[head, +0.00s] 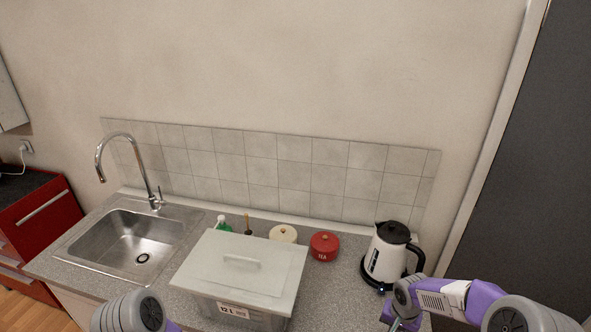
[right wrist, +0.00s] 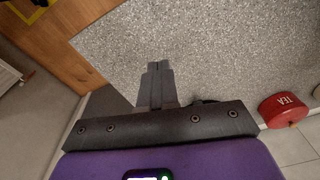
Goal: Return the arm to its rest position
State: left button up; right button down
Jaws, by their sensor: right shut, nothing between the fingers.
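My right arm (head: 455,300) comes in at the lower right of the head view, bent beside the kettle. My right gripper shows in the right wrist view (right wrist: 156,72), with its two dark fingers together and nothing between them. The speckled grey worktop lies beyond the fingers. Part of my left arm (head: 130,312) shows at the bottom left of the head view. My left gripper is outside the picture.
A white kettle (head: 387,256) stands on the worktop (head: 330,290) close to my right arm. A lidded box (head: 245,270), a red tin (head: 324,246), a cream tin (head: 283,234) and a sink (head: 135,240) are further left.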

jog(key=s+a+f+y, duration=0.1)
jog(key=a+f, duration=0.1)
jog(key=s+a+f+n+y, duration=0.1)
jog(key=a+f, duration=0.2)
jog(key=s+a+f, duration=0.1)
jog(key=a+f, duration=0.2)
jog(key=shift+s+a+n+g+y, duration=0.1)
jog(key=shift+a+n+g+y, duration=0.1)
jog(key=shift+n+g+y, duration=0.15)
jog(key=s+a+f+n+y, duration=0.1)
jog(key=s+a+f, duration=0.35)
jog(key=s, duration=0.25)
jog(key=s+a+f+y, duration=0.1)
jog(key=s+a+f, duration=0.35)
jog(key=s, duration=0.35)
pick_arm(q)
notch_tip(320, 180, down, 13)
jog(key=b, duration=1.2)
jog(key=shift+w+b, duration=0.4)
jog(key=shift+w, duration=0.05)
pick_arm(e)
notch_tip(320, 180, down, 12)
jog(key=shift+s, duration=0.25)
jog(key=shift+n, duration=0.25)
